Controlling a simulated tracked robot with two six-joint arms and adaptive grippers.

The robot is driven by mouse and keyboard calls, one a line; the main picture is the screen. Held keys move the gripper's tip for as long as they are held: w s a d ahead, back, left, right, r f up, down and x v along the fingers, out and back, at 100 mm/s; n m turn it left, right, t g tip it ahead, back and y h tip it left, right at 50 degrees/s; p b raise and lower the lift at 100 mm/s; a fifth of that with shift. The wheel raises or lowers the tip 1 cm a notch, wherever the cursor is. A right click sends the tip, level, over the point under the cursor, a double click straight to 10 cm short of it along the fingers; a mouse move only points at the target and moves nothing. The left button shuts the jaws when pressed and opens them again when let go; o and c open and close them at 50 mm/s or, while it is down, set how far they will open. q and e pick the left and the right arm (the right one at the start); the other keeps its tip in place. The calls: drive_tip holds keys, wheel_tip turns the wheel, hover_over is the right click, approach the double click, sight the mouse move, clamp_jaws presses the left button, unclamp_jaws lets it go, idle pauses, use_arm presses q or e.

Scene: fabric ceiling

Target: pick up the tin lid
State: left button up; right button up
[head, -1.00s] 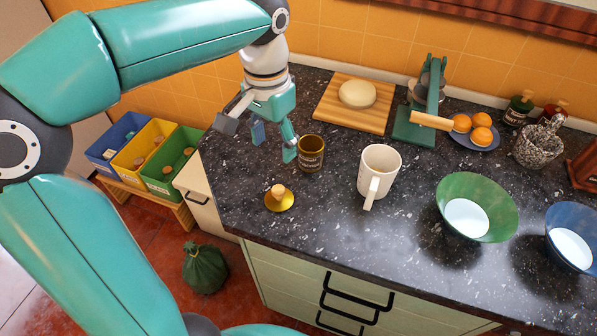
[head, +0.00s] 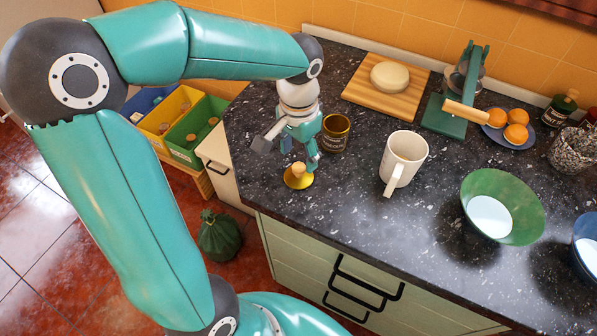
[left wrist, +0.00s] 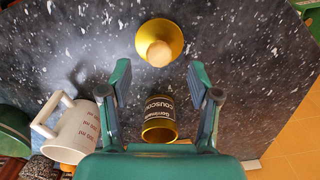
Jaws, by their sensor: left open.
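The tin lid (head: 299,178) is a yellow disc with a round wooden knob, lying on the dark speckled counter near its left front edge. In the left wrist view the lid (left wrist: 172,36) is ahead of the fingertips, between their lines and apart from them. My left gripper (head: 300,155) is open and empty, just above and behind the lid. Its two fingers show apart in the left wrist view (left wrist: 158,75). The open tin (head: 335,133) stands behind the gripper; its label reads couscous in the left wrist view (left wrist: 160,118). My right gripper is not in view.
A white mug (head: 404,160) stands right of the tin. A wooden board (head: 407,102) with a pale round item, a green press (head: 447,121), a plate of oranges (head: 498,138) and a green bowl (head: 525,207) are farther right. Counter between lid and mug is clear.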

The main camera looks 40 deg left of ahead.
sight(299, 167)
use_arm(q)
drive_tip(key=shift+f, duration=2.4)
drive_tip(key=c, duration=1)
drive_tip(key=shift+r, duration=0.1)
drive_tip(key=shift+c, duration=0.2)
